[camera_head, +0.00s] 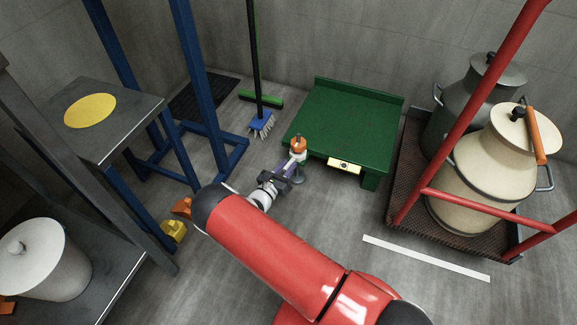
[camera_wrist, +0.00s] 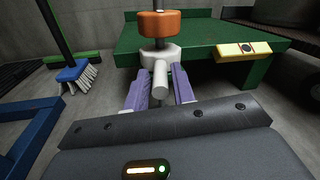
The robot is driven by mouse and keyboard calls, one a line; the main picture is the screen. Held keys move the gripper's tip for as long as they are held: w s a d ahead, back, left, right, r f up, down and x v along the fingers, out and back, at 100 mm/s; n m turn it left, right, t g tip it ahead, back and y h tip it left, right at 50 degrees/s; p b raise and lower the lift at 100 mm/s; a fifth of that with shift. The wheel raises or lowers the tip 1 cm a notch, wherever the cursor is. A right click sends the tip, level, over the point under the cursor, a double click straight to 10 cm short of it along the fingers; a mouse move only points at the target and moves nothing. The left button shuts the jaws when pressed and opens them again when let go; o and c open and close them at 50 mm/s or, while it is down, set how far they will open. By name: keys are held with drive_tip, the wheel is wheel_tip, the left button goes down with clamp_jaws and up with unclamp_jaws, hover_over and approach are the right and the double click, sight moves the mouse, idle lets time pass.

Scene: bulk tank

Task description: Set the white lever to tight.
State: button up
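The white lever (camera_wrist: 160,80) is a short round bar that points towards the camera from a white collar (camera_wrist: 161,54) in the wrist view. An orange disc (camera_wrist: 158,23) sits above the collar on a dark stem; the disc also shows in the head view (camera_head: 298,143). My gripper (camera_wrist: 161,70) has purple fingers, one on each side of the lever, with a narrow gap visible on both sides. It is open. In the head view my gripper (camera_head: 291,163) is at the collar, and the lever itself is hard to make out. No tight marking is readable.
A green low table (camera_head: 345,115) stands just behind the fitting, with a yellow panel (camera_head: 344,166) on its front edge. A blue-headed brush (camera_head: 261,124) leans to the left. A cart (camera_head: 400,185) with milk cans is at the right. Blue posts (camera_head: 196,80) stand left.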

drive_tip(key=shift+w+d, duration=0.3)
drive_tip(key=shift+w, duration=0.2)
drive_tip(key=shift+c, duration=0.2)
clamp_jaws()
